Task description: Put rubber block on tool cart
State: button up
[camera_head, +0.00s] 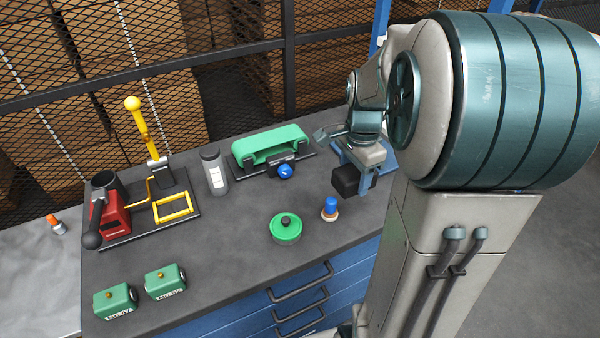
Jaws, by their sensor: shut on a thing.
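A black block (346,181), which looks like the rubber block, is at the end of my gripper (364,174). My gripper is shut on it, at the right end of the dark grey worktop. The block appears to be above the surface, but the exact gap cannot be told. The worktop (240,232) sits on a blue drawer cabinet (345,285) with dark handles, which looks like the tool cart. My arm hides the right end of the worktop and part of the gripper.
A green belt device (270,143) with a blue knob stands left of the gripper. A blue-topped stamp (330,208) and a round green tin (286,228) are nearer. A grey bottle (214,170), yellow-handled press (140,130), red mug-like tool (112,205) and green boxes (165,281) stand left.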

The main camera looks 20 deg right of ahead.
jog(key=w+f, duration=0.2)
jog(key=w, duration=0.1)
jog(key=w+f+p, duration=0.1)
jog(key=w+f, duration=0.1)
jog(key=w, duration=0.2)
jog(key=w+f+p, duration=0.1)
jog(key=w+f, duration=0.1)
jog(key=w, duration=0.2)
jog(key=shift+a+f, duration=0.25)
jog(key=shift+f, duration=0.05)
jog(key=shift+w+f+p, duration=0.1)
jog(key=shift+f+p, duration=0.25)
jog(key=shift+f, duration=1.75)
jog(key=shift+f, duration=0.15)
jog(key=o, duration=1.2)
